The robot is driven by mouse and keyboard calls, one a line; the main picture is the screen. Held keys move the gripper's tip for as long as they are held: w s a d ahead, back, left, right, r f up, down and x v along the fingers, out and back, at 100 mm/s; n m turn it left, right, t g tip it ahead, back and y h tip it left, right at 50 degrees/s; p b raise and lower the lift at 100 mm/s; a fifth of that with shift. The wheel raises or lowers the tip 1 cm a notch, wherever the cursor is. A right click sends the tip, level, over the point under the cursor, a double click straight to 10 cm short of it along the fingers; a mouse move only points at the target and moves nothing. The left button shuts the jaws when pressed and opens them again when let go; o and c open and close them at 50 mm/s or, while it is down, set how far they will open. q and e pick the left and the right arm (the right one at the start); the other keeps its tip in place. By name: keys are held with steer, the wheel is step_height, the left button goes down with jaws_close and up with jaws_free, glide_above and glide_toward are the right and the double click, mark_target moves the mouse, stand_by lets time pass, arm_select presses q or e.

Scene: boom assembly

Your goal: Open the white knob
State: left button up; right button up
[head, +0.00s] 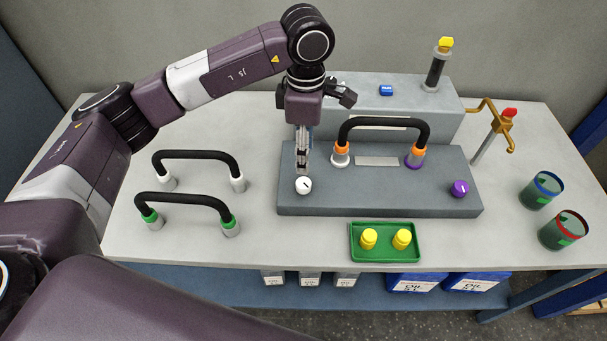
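The white knob (304,187) sits at the left end of the front of the grey block (380,208). It is round, with a short dark mark on its face. My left gripper (302,170) points down from above, its fingertips just behind and above the knob in the head view. I cannot tell whether they touch it. The fingers appear close together, seen nearly edge-on, so their opening is unclear. My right gripper is not in view.
A black hose (384,125) with orange collars arches over the block, right of my gripper. A purple knob (460,188) is at the block's right. Two more hoses (182,200) lie left. A green tray (384,256) with yellow caps is in front; two cans (563,231) stand right.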

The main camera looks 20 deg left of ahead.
mark_target(304, 183)
arm_select(q)
steer(key=m, duration=0.4)
steer(key=f+m+p, duration=0.1)
steer(key=m, duration=0.4)
steer(key=f+m+p, duration=0.1)
steer(key=m, duration=0.3)
steer(key=shift+a+m, duration=0.1)
steer(key=shift+m, duration=0.3)
steer(key=m, duration=0.2)
steer(key=m+p, duration=0.1)
steer(key=shift+s+f+m, duration=0.1)
steer(key=shift+f+m, duration=0.15)
steer(key=shift+m, duration=0.05)
steer(key=shift+f, duration=0.45)
step_height(304, 183, down, 6)
steer(key=p, duration=0.3)
steer(key=shift+f, duration=0.5)
steer(key=shift+c, duration=0.5)
